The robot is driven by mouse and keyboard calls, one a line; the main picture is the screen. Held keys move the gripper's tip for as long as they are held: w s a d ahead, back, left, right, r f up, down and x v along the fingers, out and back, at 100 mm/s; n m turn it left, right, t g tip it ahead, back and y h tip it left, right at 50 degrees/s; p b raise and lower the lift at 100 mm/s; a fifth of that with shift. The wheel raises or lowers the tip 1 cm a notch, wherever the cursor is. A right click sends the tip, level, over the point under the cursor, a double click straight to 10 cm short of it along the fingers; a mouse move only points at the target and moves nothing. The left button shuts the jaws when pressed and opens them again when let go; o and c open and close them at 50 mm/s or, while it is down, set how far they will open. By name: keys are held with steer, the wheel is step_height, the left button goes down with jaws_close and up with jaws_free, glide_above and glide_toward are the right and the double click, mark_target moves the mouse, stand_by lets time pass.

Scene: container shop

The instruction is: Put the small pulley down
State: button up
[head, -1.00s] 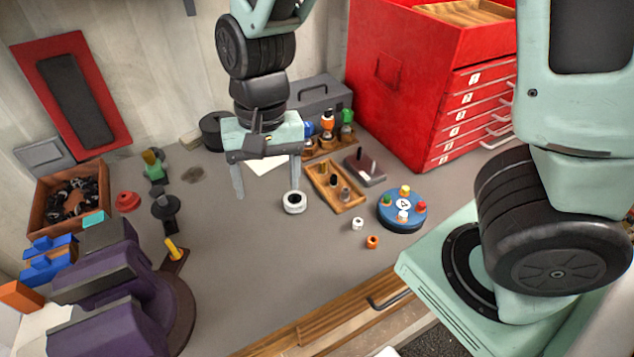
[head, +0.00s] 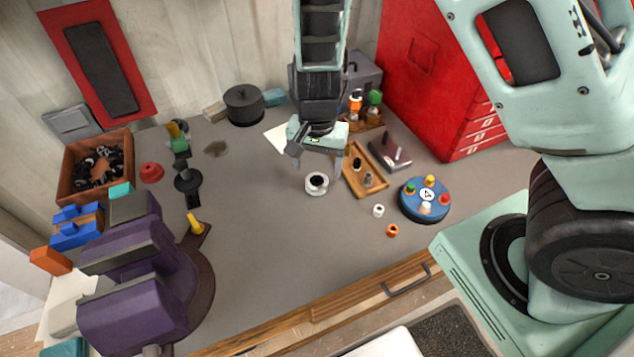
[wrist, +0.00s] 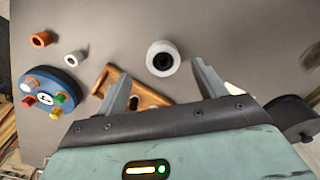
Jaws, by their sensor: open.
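A white ring-shaped piece with a dark centre (head: 316,183), which looks like the small pulley, rests flat on the grey bench. It also shows in the wrist view (wrist: 152,51), clear of both fingers. My gripper (head: 318,163) is open and empty, just behind the pulley in the head view. In the wrist view my gripper (wrist: 160,71) has its two fingers spread wide, with the pulley in line with the gap between them. I cannot tell the exact height of the fingertips above the bench.
A wooden tray (head: 352,184) stands close right of the pulley. A small white ring (head: 378,210), an orange ring (head: 392,230) and a blue round stand (head: 423,212) with coloured knobs lie further right. A black pot (head: 244,104) is behind left. Bench left of the pulley is clear.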

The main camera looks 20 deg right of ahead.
mark_target(316, 179)
steer(key=shift+w+a+f+p, duration=0.15)
steer(key=shift+f+p, duration=0.15)
steer(key=shift+f, duration=1.2)
steer(key=shift+w+d+f+p, duration=0.1)
steer(key=shift+f+p, duration=0.15)
steer(key=shift+f, duration=1.2)
steer(key=c, duration=1.1)
step_height(316, 179, up, 10)
